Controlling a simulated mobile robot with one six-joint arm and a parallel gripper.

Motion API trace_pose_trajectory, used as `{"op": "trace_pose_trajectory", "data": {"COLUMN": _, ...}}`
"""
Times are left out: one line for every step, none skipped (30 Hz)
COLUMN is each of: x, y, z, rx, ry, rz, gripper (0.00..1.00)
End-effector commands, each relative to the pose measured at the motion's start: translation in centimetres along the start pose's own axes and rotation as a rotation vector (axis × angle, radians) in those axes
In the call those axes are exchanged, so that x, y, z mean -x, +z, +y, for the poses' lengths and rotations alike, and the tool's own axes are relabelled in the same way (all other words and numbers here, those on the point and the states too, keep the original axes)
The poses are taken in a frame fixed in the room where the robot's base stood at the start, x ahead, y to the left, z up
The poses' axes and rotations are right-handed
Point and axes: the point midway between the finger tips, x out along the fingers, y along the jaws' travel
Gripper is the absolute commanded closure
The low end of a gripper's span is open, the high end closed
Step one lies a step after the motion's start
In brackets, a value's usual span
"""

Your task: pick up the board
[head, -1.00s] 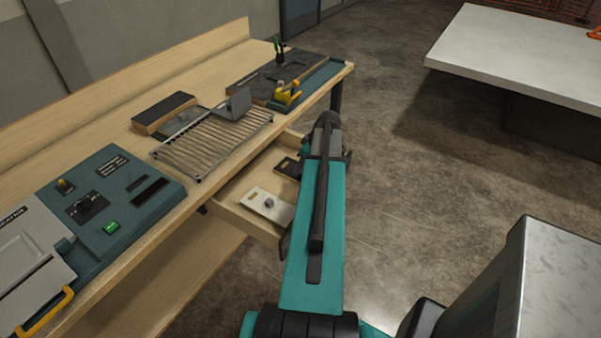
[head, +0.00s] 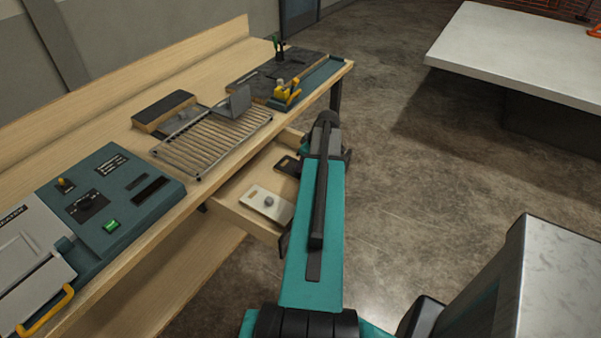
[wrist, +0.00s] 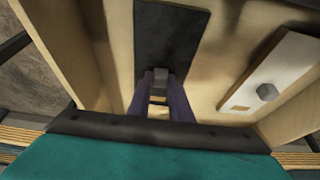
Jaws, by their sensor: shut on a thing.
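A dark flat board (wrist: 172,30) with a grey knob lies in the open drawer and shows in the middle of the wrist view. Part of it also shows in the head view (head: 287,165), just left of my arm. My gripper (wrist: 160,92) is shut on the grey knob of the dark board, one finger on each side. In the head view my arm hides the fingers. I cannot tell whether the board is raised off the drawer floor.
A pale plate (head: 267,204) with a grey knob lies nearer in the same drawer (head: 240,216). The drawer's walls stand close around my gripper. Above it are the workbench's wire rack (head: 205,150) and teal console (head: 130,210). Open floor is to the right.

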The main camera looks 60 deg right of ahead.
Motion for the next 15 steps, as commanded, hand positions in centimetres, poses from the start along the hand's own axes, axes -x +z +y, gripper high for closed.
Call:
{"op": "trace_pose_trajectory", "data": {"x": 0.03, "y": -0.04, "z": 0.01, "rx": 0.0, "ry": 0.0, "rz": 0.001, "gripper": 1.0}}
{"op": "trace_pose_trajectory", "data": {"x": 0.03, "y": -0.04, "z": 0.01, "rx": 0.0, "ry": 0.0, "rz": 0.001, "gripper": 1.0}}
{"op": "trace_pose_trajectory", "data": {"x": 0.03, "y": -0.04, "z": 0.01, "rx": 0.0, "ry": 0.0, "rz": 0.001, "gripper": 1.0}}
{"op": "trace_pose_trajectory", "data": {"x": 0.03, "y": -0.04, "z": 0.0, "rx": 0.0, "ry": 0.0, "rz": 0.001, "gripper": 1.0}}
{"op": "trace_pose_trajectory", "data": {"x": 0.03, "y": -0.04, "z": 0.0, "rx": 0.0, "ry": 0.0, "rz": 0.001, "gripper": 1.0}}
{"op": "trace_pose_trajectory", "data": {"x": 0.04, "y": -0.06, "z": 0.01, "rx": 0.0, "ry": 0.0, "rz": 0.001, "gripper": 1.0}}
{"op": "trace_pose_trajectory", "data": {"x": 0.06, "y": -0.06, "z": 0.01, "rx": 0.0, "ry": 0.001, "rz": 0.001, "gripper": 1.0}}
{"op": "trace_pose_trajectory", "data": {"x": 0.1, "y": -0.08, "z": 0.01, "rx": 0.0, "ry": 0.001, "rz": 0.001, "gripper": 1.0}}
{"op": "trace_pose_trajectory", "data": {"x": 0.16, "y": -0.11, "z": 0.01, "rx": 0.0, "ry": 0.001, "rz": 0.001, "gripper": 1.0}}
{"op": "trace_pose_trajectory", "data": {"x": 0.23, "y": -0.14, "z": 0.01, "rx": 0.0, "ry": 0.001, "rz": 0.001, "gripper": 1.0}}
{"op": "trace_pose_trajectory", "data": {"x": 0.32, "y": -0.18, "z": 0.02, "rx": 0.0, "ry": 0.001, "rz": 0.001, "gripper": 1.0}}
{"op": "trace_pose_trajectory", "data": {"x": 0.46, "y": -0.25, "z": 0.03, "rx": 0.001, "ry": 0.001, "rz": 0.001, "gripper": 1.0}}
{"op": "trace_pose_trajectory", "data": {"x": 0.59, "y": -0.32, "z": 0.04, "rx": 0.001, "ry": 0.002, "rz": 0.001, "gripper": 1.0}}
{"op": "trace_pose_trajectory", "data": {"x": 0.75, "y": -0.38, "z": 0.05, "rx": 0.001, "ry": 0.002, "rz": 0.002, "gripper": 1.0}}
{"op": "trace_pose_trajectory", "data": {"x": 0.97, "y": -0.48, "z": 0.05, "rx": 0.001, "ry": 0.002, "rz": 0.002, "gripper": 1.0}}
